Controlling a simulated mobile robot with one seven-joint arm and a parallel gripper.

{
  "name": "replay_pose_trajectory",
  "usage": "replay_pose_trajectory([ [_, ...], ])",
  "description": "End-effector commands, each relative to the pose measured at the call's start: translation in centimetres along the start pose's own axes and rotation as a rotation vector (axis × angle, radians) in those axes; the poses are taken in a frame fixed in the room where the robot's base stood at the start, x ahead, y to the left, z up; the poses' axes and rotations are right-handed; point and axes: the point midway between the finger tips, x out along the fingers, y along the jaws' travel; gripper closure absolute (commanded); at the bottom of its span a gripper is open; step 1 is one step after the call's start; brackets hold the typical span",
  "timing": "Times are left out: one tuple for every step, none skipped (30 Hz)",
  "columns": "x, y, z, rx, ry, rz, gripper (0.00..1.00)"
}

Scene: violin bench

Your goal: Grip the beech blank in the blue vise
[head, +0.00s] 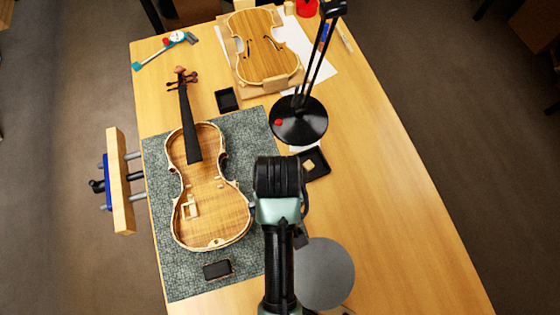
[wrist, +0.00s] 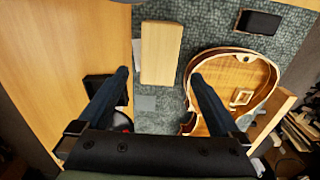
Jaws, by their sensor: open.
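The beech blank (wrist: 160,52) is a pale rectangular wooden block in the wrist view, lying at the edge of the green mat beside the bare bench top. My arm hides it in the head view. My gripper (wrist: 160,75) is open and empty; its two dark fingers point toward the blank, one to each side of its line, with the blank ahead of them. The blue vise (head: 107,180) is on the bench's left side in the head view. Its wooden jaw (head: 122,180) stands off from the bench edge, with steel rods across an empty gap.
An open violin body (head: 212,200) lies on the green mat (head: 255,125) between my gripper and the vise. A black block (head: 217,270) lies near its lower end. A black lamp (head: 298,122) and a small black tray (head: 320,170) stand near my arm. The bench's right side is clear.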

Motion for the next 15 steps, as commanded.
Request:
replay_pose_trajectory([
  [0.8,-0.1,0.4,-0.002,-0.015,-0.004,0.00],
  [1.3,-0.1,0.4,-0.002,-0.016,-0.005,0.00],
  [2.1,-0.1,0.5,-0.002,-0.017,-0.005,0.00],
  [2.7,-0.1,0.4,-0.001,-0.016,-0.005,0.00],
  [3.3,-0.1,0.4,-0.001,-0.015,-0.004,0.00],
  [4.1,-0.1,0.4,-0.001,-0.014,-0.004,0.00],
  [4.6,-0.1,0.4,-0.001,-0.014,-0.004,0.00],
  [5.1,-0.1,0.4,-0.001,-0.013,-0.004,0.00],
  [5.8,-0.1,0.3,0.000,-0.012,-0.004,0.00],
  [6.1,-0.1,0.3,0.000,-0.010,-0.003,0.00],
  [6.5,0.0,0.3,0.000,-0.011,-0.003,0.00],
  [6.8,0.0,0.2,0.000,-0.008,-0.002,0.00],
  [7.0,0.0,0.2,0.000,-0.008,-0.002,0.00],
  [7.2,0.0,0.2,0.000,-0.008,-0.002,0.00],
  [7.4,0.0,0.2,0.000,-0.007,-0.002,0.00],
])
